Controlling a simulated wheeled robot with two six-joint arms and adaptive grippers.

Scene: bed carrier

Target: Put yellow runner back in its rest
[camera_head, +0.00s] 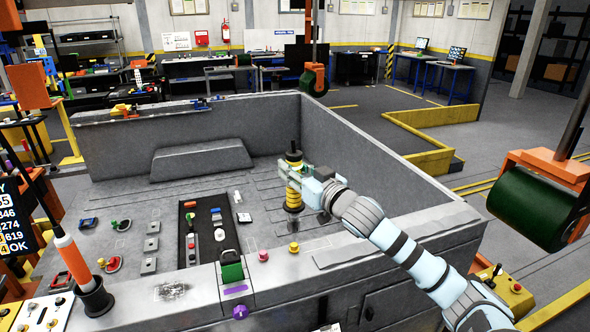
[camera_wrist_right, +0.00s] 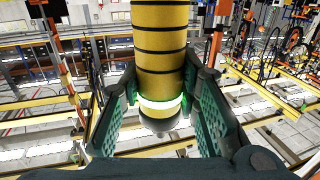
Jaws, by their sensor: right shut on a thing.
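The yellow runner (camera_head: 293,207) is a yellow cylinder with black bands and a dark top, upright over the right part of the grey console bed in the head view. My right gripper (camera_head: 299,180) is shut on it, coming from the right. In the right wrist view the runner (camera_wrist_right: 160,45) stands between the green-padded fingers of the gripper (camera_wrist_right: 160,112), with a pale glowing ring near its lower end. Whether its bottom touches the bed is unclear. I cannot pick out its rest for certain. My left gripper is not in view.
The grey bed has a high right wall (camera_head: 375,165) and back wall. A black tray (camera_head: 204,228) with small parts lies left of the runner. An orange-handled tool (camera_head: 73,260) stands in a black cup at front left. A green roller (camera_head: 533,208) hangs at right.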

